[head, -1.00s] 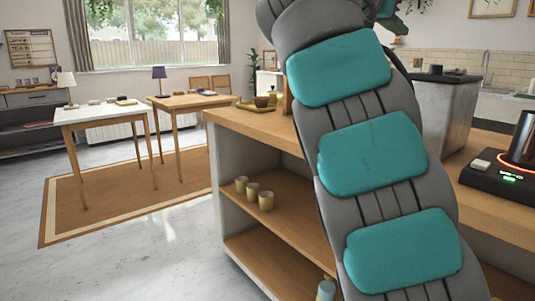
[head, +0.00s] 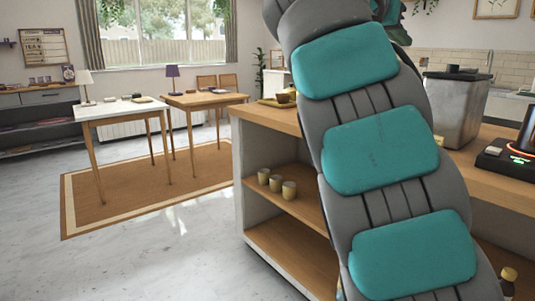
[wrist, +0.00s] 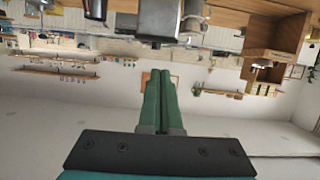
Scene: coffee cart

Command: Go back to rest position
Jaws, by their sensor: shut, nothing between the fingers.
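My gripper (wrist: 161,75) shows in the wrist view with its two green fingers side by side and closed, nothing between them. It points out over the room, apart from any object; the wrist picture appears upside down. In the head view my grey and teal arm rises up the right of the middle and leaves at the top edge. The gripper itself is not visible in the head view.
The wooden counter (head: 262,119) stands close behind my arm, with several cups (head: 289,190) on its shelf. A metal bin (head: 453,108) and a black appliance (head: 507,160) stand on it. Tables (head: 110,109) stand on a rug (head: 80,215) at left. The floor at lower left is clear.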

